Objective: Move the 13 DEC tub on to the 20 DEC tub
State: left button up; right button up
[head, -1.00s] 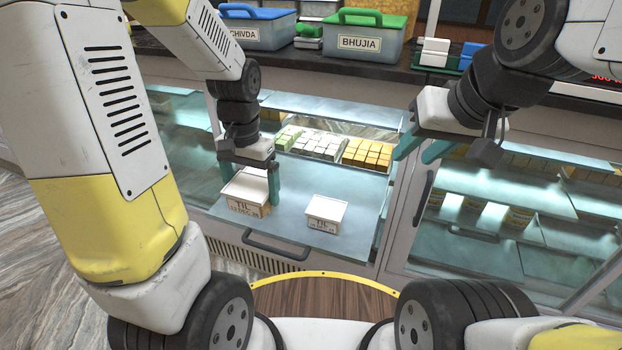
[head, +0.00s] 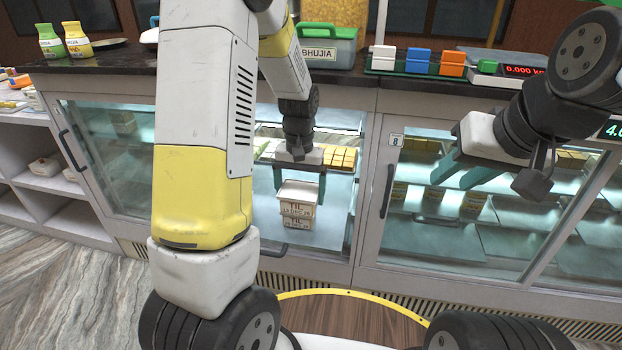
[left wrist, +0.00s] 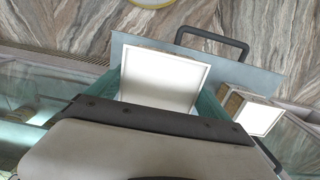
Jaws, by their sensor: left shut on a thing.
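The 13 DEC tub (head: 298,193), a white-lidded box with a TIL label, is between the fingers of my left gripper (head: 301,190), which is shut on it. Its lid (left wrist: 158,80) fills the space between the fingers in the left wrist view. Directly below it in the head view is the other TIL tub (head: 296,224), the 20 DEC one by its place; its date is hard to read and its lid is mostly hidden. The two look close or touching; I cannot tell which. My right gripper (head: 462,180) is open and empty before the right-hand glass.
The tubs are over a pulled-out tray with a handle (left wrist: 215,42). A white-lidded shape (left wrist: 250,112) at right in the wrist view may be a reflection. Sweets (head: 340,158) lie behind. The counter above holds the BHUJIA box (head: 328,47) and a scale (head: 500,70).

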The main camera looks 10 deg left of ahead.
aim_at(299, 189)
pick_arm(q)
jog(key=w, duration=0.2)
jog(key=w+a, duration=0.1)
jog(key=w, duration=0.3)
jog(key=shift+a+f, duration=0.25)
jog(key=shift+f, duration=1.75)
jog(key=shift+f, duration=0.1)
jog(key=shift+f, duration=0.5)
jog(key=o, duration=1.2)
jog(key=shift+o, duration=0.2)
